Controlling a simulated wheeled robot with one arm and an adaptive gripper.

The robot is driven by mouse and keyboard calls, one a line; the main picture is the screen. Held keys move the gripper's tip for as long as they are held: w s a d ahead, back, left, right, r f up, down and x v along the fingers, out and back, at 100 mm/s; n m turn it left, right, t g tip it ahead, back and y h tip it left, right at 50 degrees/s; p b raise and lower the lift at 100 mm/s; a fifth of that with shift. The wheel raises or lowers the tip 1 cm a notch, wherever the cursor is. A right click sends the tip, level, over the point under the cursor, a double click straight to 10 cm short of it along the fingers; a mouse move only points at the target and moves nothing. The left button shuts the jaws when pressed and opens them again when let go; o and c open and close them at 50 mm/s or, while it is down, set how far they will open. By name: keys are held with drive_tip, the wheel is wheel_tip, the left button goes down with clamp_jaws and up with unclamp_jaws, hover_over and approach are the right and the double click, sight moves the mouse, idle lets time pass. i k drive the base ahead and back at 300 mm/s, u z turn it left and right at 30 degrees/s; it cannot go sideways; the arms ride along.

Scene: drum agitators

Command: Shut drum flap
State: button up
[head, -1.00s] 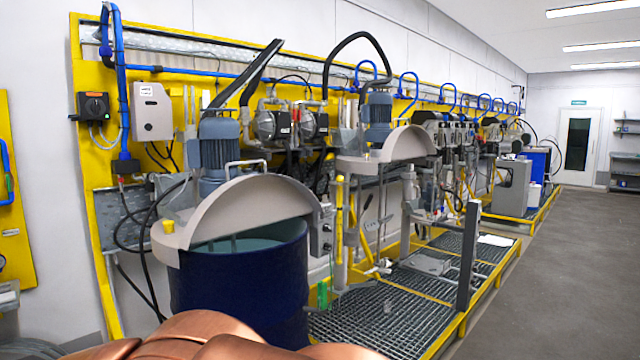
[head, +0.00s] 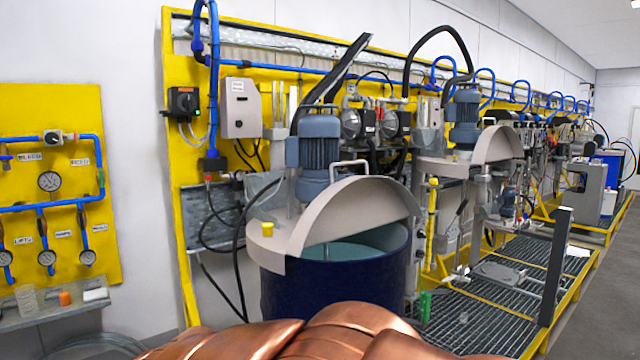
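The near drum (head: 335,285) is dark blue and stands left of the floor grating. Its grey lid carries a blue motor (head: 319,155). The half-round lid flap (head: 355,208) is raised and tilted up, with a handle (head: 349,168) on its far side. The drum's opening shows below the flap, with pale teal inside. My gripper is not in view. Copper-coloured curved surfaces that look like part of my own body fill the bottom edge and hide the drum's lower part.
A second agitator with a raised flap (head: 497,145) stands behind to the right. A dark post (head: 555,265) rises from the grating (head: 470,325). At left are a yellow gauge panel (head: 55,180) and a shelf (head: 60,312) with small containers. Open floor (head: 597,300) lies at right.

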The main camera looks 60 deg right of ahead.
sight(352, 204)
drive_tip(key=i, duration=2.25)
drive_tip(key=z, duration=2.7)
drive_tip(key=i, duration=0.65)
drive_tip(key=z, duration=1.1)
drive_tip(key=k, duration=0.5)
drive_tip(key=u, duration=0.55)
drive_tip(key=i, duration=0.3)
drive_tip(key=u, duration=0.5)
